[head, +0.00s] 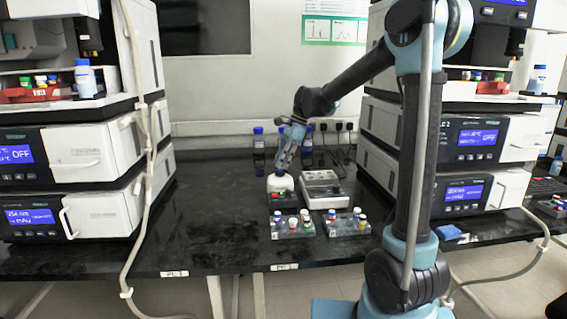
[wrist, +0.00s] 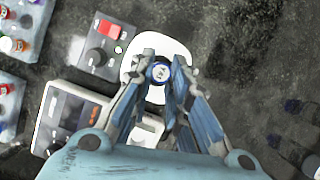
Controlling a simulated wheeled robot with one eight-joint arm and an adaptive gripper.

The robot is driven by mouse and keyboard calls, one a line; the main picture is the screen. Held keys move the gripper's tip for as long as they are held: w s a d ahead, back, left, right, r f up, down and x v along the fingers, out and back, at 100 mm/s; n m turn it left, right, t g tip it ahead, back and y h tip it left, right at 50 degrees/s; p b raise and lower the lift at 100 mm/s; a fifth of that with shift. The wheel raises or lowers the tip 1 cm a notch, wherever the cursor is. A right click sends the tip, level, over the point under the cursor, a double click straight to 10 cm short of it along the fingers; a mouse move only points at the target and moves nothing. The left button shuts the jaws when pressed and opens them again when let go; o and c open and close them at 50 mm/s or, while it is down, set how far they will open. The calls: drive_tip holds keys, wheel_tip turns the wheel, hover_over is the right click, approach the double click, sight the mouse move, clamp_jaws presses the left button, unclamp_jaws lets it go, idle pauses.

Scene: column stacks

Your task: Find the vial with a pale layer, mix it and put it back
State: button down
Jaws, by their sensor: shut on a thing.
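My gripper (wrist: 160,75) is shut on a vial (wrist: 160,72), seen from above as a round top with a blue rim. In the head view my gripper (head: 281,170) points down over the white top of a mixer (head: 280,183). In the wrist view the vial is in front of the mixer's white top (wrist: 181,55); I cannot tell if they touch. The vial's liquid and any pale layer are hidden. A vial rack (head: 291,231) with several coloured caps stands in front of the mixer. A second rack (head: 347,226) stands to its right.
The mixer's dark box has a red switch (wrist: 111,29) and a black knob (wrist: 96,57). A grey-white device (head: 322,189) stands right of the mixer. Blue-capped bottles (head: 259,147) stand behind. The black bench (head: 200,225) is clear at left. Instrument stacks flank both sides.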

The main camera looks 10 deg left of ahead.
drive_tip(key=shift+r, duration=3.05)
